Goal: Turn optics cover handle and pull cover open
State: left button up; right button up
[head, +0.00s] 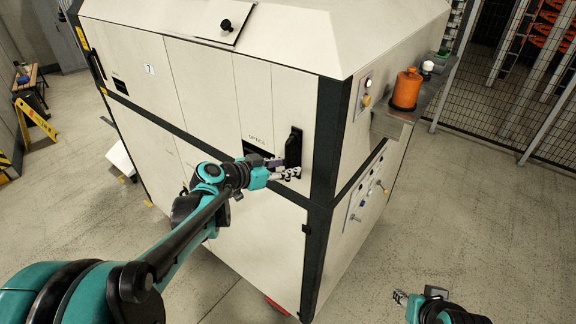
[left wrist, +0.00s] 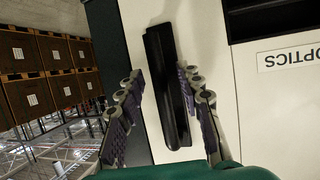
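The optics cover (head: 253,95) is a pale panel on the front of the large machine and looks closed. Its OPTICS label (head: 257,139) also shows upside down in the left wrist view (left wrist: 293,57). The black cover handle (head: 294,146) is upright, near the machine's corner. My left gripper (head: 285,168) is at the handle's lower part. In the left wrist view its fingers are open, one on each side of the handle (left wrist: 168,85); whether either touches it, I cannot tell. My right gripper (head: 399,297) is low at the right, away from the machine; its opening is unclear.
A dark recess (head: 257,151) lies left of the handle. An orange container (head: 406,89) stands on a side shelf (head: 423,100). A mesh fence (head: 500,110) is behind at right. A yellow floor sign (head: 36,120) stands far left. The floor at right is clear.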

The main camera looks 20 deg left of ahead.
pick_arm(q)
jog(key=shift+w+d+f, duration=0.2)
jog(key=shift+w, duration=0.15)
grip_shut()
